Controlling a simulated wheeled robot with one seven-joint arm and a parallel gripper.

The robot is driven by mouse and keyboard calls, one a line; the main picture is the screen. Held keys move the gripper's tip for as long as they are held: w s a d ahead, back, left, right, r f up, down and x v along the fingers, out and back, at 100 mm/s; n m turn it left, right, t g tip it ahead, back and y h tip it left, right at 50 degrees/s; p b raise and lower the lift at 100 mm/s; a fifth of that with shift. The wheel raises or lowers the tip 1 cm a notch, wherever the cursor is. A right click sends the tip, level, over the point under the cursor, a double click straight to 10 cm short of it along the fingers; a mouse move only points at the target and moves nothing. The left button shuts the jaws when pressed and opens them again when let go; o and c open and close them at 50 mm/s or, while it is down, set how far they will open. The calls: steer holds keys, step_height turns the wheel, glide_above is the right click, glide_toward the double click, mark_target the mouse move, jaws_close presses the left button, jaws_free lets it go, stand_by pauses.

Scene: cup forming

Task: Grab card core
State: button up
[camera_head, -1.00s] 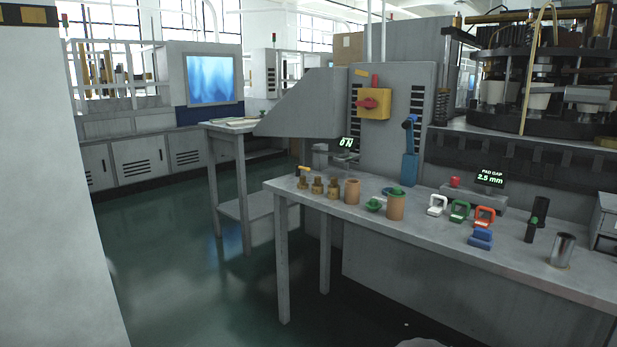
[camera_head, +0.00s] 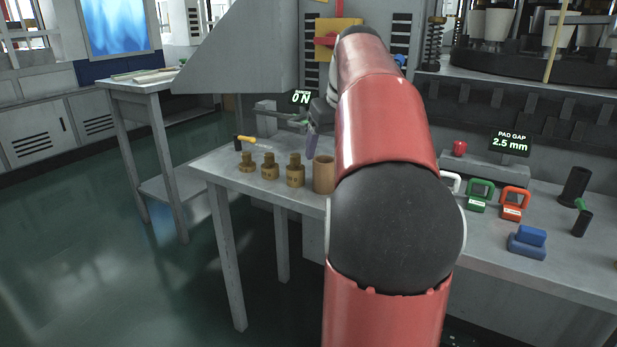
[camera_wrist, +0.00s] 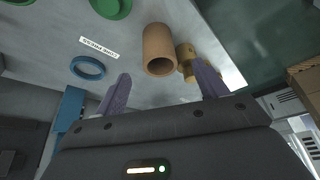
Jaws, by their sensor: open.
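A brown card core (camera_head: 324,174), an upright open tube, stands on the grey workbench beside a row of brass pieces. In the wrist view the card core (camera_wrist: 158,45) lies in line with the space between the fingers, its dark open end showing. My gripper (camera_wrist: 162,78) is open, with its two purple fingers apart and nothing between them. In the head view my gripper (camera_head: 312,136) is just above and behind the card core, partly hidden by my red arm. I cannot tell the exact gap between fingers and tube.
Three brass pieces (camera_head: 269,166) stand left of the core; a yellow-handled tool (camera_head: 246,140) lies behind them. A blue ring (camera_wrist: 88,68) and a green part (camera_wrist: 110,8) are near the core. Coloured clamps (camera_head: 515,203) and a blue block (camera_head: 527,242) sit right. My arm hides the bench middle.

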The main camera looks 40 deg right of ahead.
mark_target(324, 169)
steer(key=shift+w+d+f, duration=0.1)
steer(key=shift+d+f, duration=0.25)
steer(key=shift+f, duration=0.05)
steer(key=x, duration=0.3)
steer(key=b+x, duration=0.1)
steer(key=x, duration=0.3)
steer(key=shift+a+b, duration=0.25)
steer(key=shift+b, duration=0.05)
steer(key=c, duration=1.1)
steer(key=shift+o, duration=0.2)
